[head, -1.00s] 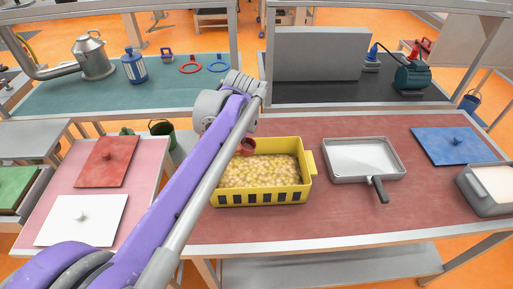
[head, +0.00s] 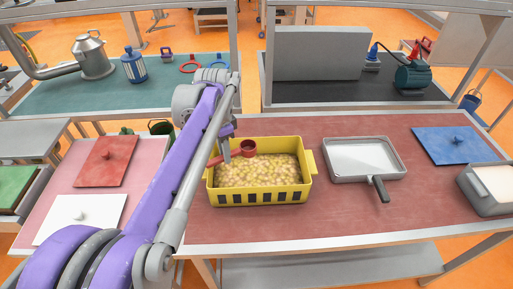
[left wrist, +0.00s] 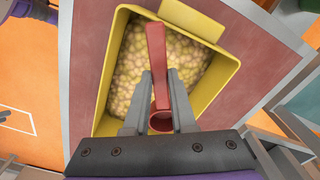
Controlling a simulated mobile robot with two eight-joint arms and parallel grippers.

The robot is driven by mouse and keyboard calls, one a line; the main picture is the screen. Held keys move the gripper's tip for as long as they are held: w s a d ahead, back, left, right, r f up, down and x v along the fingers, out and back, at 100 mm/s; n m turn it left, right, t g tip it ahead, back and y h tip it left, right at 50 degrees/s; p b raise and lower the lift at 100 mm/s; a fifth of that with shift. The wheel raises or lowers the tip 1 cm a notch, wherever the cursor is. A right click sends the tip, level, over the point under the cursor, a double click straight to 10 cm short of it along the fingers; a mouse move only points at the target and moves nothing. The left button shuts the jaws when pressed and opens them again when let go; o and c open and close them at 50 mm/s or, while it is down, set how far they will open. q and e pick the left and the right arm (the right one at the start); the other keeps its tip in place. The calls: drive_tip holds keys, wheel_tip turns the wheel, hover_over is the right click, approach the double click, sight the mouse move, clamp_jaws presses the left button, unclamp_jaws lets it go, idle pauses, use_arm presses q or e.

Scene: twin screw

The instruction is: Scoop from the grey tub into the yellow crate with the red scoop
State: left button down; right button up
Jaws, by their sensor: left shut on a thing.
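The yellow crate (head: 262,198) stands on the reddish table in the head view, holding many pale yellow lumps. The red scoop (head: 248,147) is over the crate's back left part, its cup's opening facing up and its handle pointing left. My left gripper (head: 227,152) is shut on the scoop's handle. In the left wrist view, the handle (left wrist: 156,60) runs between my left fingers (left wrist: 160,97), with the crate (left wrist: 226,72) below. The grey tub (head: 483,194), with pale cream contents, is at the right edge, partly cut off. My right gripper is not in view.
A grey pan (head: 331,174) with a dark handle stands between crate and tub. Red (head: 105,160) and white (head: 80,220) boards lie on the pink table at left. Bare tabletop shows in front of the pan.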

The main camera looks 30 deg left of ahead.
use_arm(q)
drive_tip(key=shift+r+p, duration=0.75)
drive_tip(key=shift+r, duration=0.7)
drive_tip(key=shift+w+r, duration=0.15)
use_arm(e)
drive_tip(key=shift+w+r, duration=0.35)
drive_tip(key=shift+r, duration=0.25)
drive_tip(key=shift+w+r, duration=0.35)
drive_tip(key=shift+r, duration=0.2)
use_arm(q)
drive_tip(key=shift+s, duration=0.2)
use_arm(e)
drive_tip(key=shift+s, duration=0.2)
